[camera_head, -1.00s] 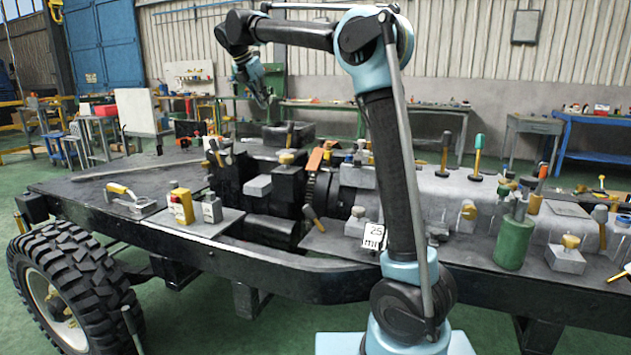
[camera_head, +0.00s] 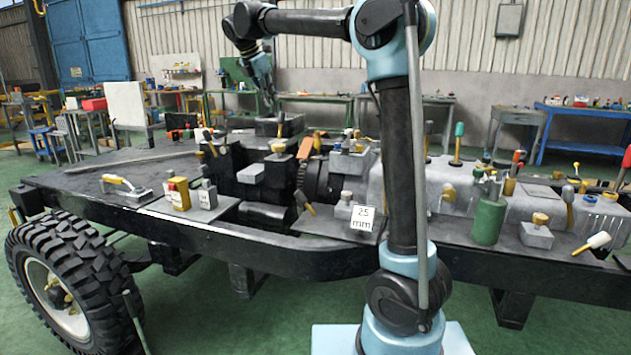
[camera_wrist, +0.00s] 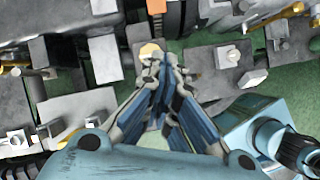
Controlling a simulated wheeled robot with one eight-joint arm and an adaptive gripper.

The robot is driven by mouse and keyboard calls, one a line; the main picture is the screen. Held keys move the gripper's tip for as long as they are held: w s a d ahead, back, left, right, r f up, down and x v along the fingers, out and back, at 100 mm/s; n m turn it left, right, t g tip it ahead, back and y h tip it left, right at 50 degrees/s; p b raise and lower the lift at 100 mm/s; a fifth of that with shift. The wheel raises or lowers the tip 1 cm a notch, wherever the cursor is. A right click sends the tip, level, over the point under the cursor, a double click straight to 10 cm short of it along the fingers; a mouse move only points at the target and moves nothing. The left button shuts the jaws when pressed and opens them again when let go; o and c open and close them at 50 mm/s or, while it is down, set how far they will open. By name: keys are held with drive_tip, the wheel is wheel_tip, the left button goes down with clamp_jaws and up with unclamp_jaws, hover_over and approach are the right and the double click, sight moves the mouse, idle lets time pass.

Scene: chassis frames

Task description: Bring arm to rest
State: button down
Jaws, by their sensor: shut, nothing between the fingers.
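My arm rises from its light-blue base at the lower middle right of the head view and bends left over the chassis. My gripper (camera_head: 274,106) hangs at the arm's end, pointing down, above the far side of the chassis frame (camera_head: 335,262). In the wrist view my gripper (camera_wrist: 161,56) has its fingers brought together at the tips, with nothing held. Machine parts lie below the fingertips in that view. A tan round knob (camera_wrist: 150,49) shows just beyond the tips; I cannot tell how far below it is.
The chassis carries several tools and blocks. A green cylinder (camera_head: 488,222) stands right of my arm, and a white "25 mm" sign (camera_head: 363,219) stands left of it. A yellow box (camera_head: 179,194) is at the left. A large tyre (camera_head: 65,290) is at front left. Green floor is clear in front.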

drive_tip(key=s+d+f+m+g, duration=0.1)
drive_tip(key=s+d+f+m, duration=0.45)
drive_tip(key=d, duration=0.35)
drive_tip(key=s+d+f+m+y, duration=0.1)
drive_tip(key=s+d+f+m, duration=0.3)
drive_tip(key=s+d, duration=0.3)
drive_tip(key=s+d+f+m+g, duration=0.1)
drive_tip(key=s+d+f+m, duration=0.35)
drive_tip(key=d, duration=0.55)
drive_tip(key=s+d+f+m, duration=0.3)
drive_tip(key=s+f+m, duration=0.1)
drive_tip(key=s+f, duration=0.3)
drive_tip(key=s+d+f+m+y, duration=0.1)
drive_tip(key=s+d+f+m, duration=0.2)
drive_tip(key=s+f, duration=0.4)
drive_tip(key=s+d+f+m+y, duration=0.1)
drive_tip(key=s+d+f+m, duration=0.1)
drive_tip(key=s+f+m, duration=0.4)
wheel_tip(320, 180, down, 4)
drive_tip(key=shift+s+d+f, duration=0.15)
drive_tip(key=shift+s+d, duration=0.25)
drive_tip(key=shift+s, duration=0.5)
